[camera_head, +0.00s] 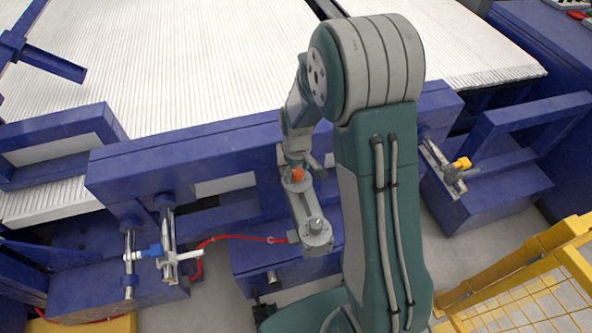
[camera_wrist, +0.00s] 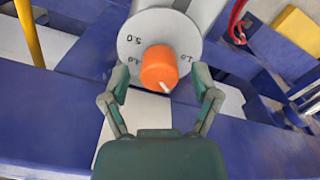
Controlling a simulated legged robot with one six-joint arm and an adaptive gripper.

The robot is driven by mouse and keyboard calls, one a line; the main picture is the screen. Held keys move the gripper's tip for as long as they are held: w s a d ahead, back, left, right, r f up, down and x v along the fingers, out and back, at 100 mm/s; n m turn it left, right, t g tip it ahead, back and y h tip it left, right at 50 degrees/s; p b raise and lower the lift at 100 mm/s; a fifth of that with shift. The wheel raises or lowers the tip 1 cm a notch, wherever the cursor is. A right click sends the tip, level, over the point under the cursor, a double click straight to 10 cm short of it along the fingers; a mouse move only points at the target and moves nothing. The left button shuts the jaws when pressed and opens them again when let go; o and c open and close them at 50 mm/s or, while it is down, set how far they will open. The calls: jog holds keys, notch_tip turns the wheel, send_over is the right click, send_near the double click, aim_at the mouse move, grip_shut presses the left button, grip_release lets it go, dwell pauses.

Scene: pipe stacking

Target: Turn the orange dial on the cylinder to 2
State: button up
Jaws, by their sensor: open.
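The orange dial (camera_wrist: 158,66) sits on the light grey round end face of the cylinder (camera_wrist: 132,25) in the wrist view. A white line on the dial points down and slightly right. Dark numerals on the face appear upside down, and some are partly covered by the dial. My gripper (camera_wrist: 161,76) is open, with one finger on each side of the dial and visible gaps between. In the head view the orange dial (camera_head: 297,175) is at the upper end of the cylinder (camera_head: 305,208), just below my gripper (camera_head: 299,161).
A red hose (camera_head: 235,238) runs left from the cylinder. Blue frame beams (camera_head: 150,165) surround it, with a white slatted conveyor (camera_head: 210,70) behind. A blue-handled valve (camera_head: 152,252) is at left, a yellow-handled one (camera_head: 461,163) at right. A yellow fence (camera_head: 530,275) stands front right.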

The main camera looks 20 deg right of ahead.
aim_at(296, 171)
notch_tip(296, 171, up, 12)
dwell(0.5)
dwell(0.3)
jog(key=s+r+m+t, duration=0.2)
jog(key=s+r, duration=0.5)
jog(key=s, duration=0.3)
jog(key=s+r+m+t, duration=0.3)
jog(key=s+r, duration=0.5)
jog(key=s, duration=0.3)
jog(key=shift+t, duration=0.3)
